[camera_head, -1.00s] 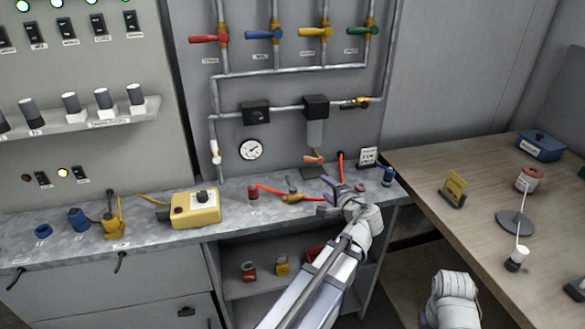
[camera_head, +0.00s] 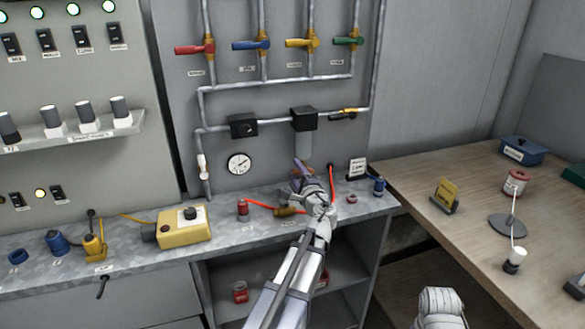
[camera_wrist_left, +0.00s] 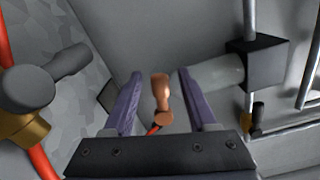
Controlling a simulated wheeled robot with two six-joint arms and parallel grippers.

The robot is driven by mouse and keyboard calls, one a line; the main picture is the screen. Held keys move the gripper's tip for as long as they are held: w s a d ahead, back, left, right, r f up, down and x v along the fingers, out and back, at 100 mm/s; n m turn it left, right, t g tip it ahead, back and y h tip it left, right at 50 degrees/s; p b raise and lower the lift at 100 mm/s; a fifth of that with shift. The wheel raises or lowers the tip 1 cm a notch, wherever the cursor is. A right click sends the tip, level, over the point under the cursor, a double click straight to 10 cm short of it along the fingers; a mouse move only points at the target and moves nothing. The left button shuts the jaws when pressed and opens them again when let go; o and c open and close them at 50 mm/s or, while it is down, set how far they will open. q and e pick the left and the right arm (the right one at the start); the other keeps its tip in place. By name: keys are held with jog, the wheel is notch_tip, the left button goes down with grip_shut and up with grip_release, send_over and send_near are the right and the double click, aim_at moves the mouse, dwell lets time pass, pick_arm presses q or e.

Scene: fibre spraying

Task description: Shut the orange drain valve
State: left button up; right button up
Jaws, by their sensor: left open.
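The orange drain valve (camera_wrist_left: 161,90) shows in the left wrist view as a copper-orange lever, with a red-orange hose near its lower end. It appears between the two purple fingers of my left gripper (camera_wrist_left: 158,98), which are apart and not closed on it. In the head view my left gripper (camera_head: 304,174) is just below the filter's grey bowl (camera_head: 304,146) and largely hides the valve. The black filter body (camera_head: 304,119) is above the bowl. Contact between the fingers and the valve cannot be told. A white part of my right arm shows at the bottom; its gripper is not visible.
A red-orange hose (camera_head: 262,205) with a brass fitting (camera_head: 288,211) lies on the bench beside my left wrist. A yellow box (camera_head: 183,227) and a pressure gauge (camera_head: 239,164) are to the left. A wooden table (camera_head: 465,235) stands to the right.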

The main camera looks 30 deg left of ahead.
pick_arm(q)
jog(key=x, duration=0.3)
jog(key=shift+w+a, duration=0.15)
jog(key=shift+w, duration=0.05)
grip_shut()
dwell(0.4)
